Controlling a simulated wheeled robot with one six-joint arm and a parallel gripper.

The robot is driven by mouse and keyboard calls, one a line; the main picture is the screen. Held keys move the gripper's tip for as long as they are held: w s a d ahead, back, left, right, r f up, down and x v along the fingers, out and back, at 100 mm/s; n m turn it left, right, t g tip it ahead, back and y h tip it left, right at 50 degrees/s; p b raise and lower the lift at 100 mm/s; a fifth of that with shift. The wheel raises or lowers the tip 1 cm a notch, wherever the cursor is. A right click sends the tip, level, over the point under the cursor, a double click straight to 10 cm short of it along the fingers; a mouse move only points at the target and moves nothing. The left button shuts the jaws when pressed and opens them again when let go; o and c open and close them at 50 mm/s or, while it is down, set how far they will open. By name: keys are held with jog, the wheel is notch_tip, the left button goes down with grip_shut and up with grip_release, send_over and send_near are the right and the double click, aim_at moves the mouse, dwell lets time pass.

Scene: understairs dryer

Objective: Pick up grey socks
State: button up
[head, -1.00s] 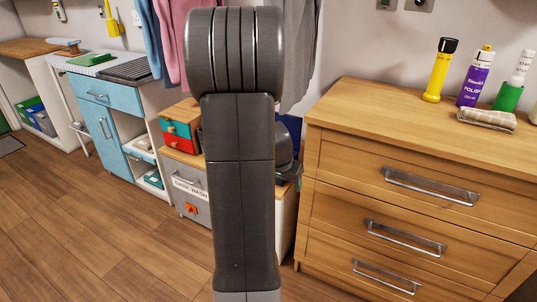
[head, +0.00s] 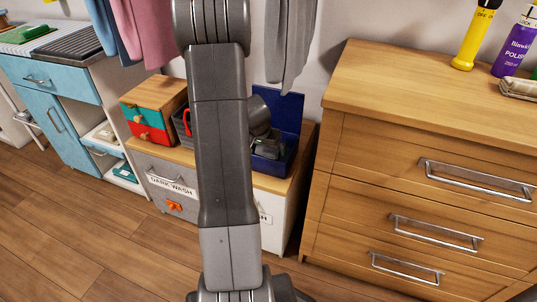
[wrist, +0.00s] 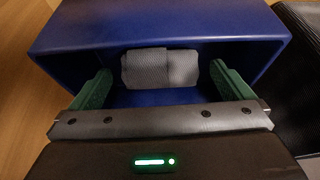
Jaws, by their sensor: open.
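The grey socks (wrist: 160,69) are a rolled, ribbed bundle lying inside a blue box (wrist: 60,35), against its far side in the wrist view. My gripper (wrist: 165,88) is open, with its green fingers at the box's opening, one to each side of the socks. The fingers look apart from the socks, and nothing is between them. In the head view the blue box (head: 290,112) stands on a wooden-topped unit, partly hidden behind my arm. The socks are not visible there.
A wooden chest of drawers (head: 420,180) stands close on the right. A small drawer box (head: 150,112) in green, red and wood sits left of the blue box. The unit below has a "DARK WASH" drawer (head: 170,182). Grey cloth (head: 290,40) hangs above. Floor (head: 80,225) at left is clear.

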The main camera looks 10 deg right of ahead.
jog(key=shift+x, duration=1.05)
jog(key=shift+r, duration=0.1)
jog(key=c, duration=1)
jog(key=shift+o, duration=0.2)
